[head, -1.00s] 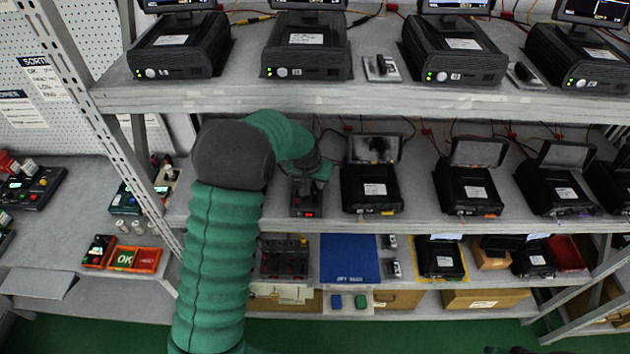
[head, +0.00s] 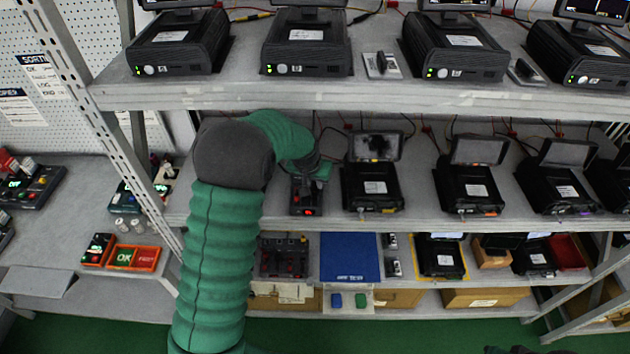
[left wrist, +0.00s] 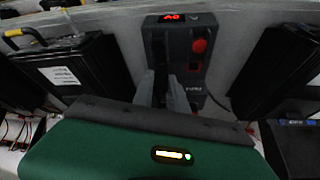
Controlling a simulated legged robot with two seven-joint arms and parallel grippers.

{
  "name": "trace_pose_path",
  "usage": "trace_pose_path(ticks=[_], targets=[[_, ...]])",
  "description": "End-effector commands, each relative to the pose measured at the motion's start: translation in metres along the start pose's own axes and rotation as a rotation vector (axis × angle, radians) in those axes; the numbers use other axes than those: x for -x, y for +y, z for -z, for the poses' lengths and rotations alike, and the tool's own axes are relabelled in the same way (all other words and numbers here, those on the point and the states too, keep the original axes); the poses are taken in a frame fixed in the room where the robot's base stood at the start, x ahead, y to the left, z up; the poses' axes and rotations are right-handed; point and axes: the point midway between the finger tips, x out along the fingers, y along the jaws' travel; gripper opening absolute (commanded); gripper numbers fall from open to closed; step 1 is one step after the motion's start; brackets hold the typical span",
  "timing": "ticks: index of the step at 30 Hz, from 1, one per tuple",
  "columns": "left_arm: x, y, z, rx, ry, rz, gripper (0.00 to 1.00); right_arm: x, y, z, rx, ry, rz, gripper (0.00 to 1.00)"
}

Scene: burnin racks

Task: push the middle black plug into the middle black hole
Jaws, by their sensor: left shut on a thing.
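My left gripper (left wrist: 162,92) is above a dark grey box (left wrist: 203,50) with a red lit display and a round red button. Its two grey fingers are shut on a small dark piece, which looks like the black plug. The fingers hide most of the plug and any hole under it, so I cannot tell whether it is in the hole. In the head view the left gripper (head: 317,172) is at the back of the same box (head: 306,197), on the middle shelf.
A black unit with a raised screen (head: 371,188) stands close right of the box. More units line the middle shelf. The upper shelf edge (head: 330,98) runs above my left arm. A box with several dark knobs (head: 283,258) and a blue mat (head: 349,258) are below.

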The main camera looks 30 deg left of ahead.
Motion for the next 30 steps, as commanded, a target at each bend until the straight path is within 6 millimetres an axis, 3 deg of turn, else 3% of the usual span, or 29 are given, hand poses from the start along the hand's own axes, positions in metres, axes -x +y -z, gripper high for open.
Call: trace_pose_path(ticks=[19, 20, 24, 25, 30], targets=[[-0.0067, 0.0001, -0.0026, 0.0, 0.0, 0.0, 0.0, -0.0052, 0.0, -0.0012, 0.0, 0.0, 0.0, 0.0], [-0.0067, 0.0001, -0.0026, 0.0, 0.0, 0.0, 0.21, -0.0052, 0.0, -0.0012, 0.0, 0.0, 0.0, 0.0], [-0.0067, 0.0, -0.0026, 0.0, 0.0, 0.0, 0.39, -0.0052, 0.0, -0.0012, 0.0, 0.0, 0.0, 0.0], [-0.0067, 0.0001, -0.0026, 0.0, 0.0, 0.0, 0.43, -0.0052, 0.0, -0.0012, 0.0, 0.0, 0.0, 0.0], [-0.0068, 0.0001, -0.0026, 0.0, 0.0, 0.0, 0.43, -0.0052, 0.0, -0.0012, 0.0, 0.0, 0.0, 0.0]])
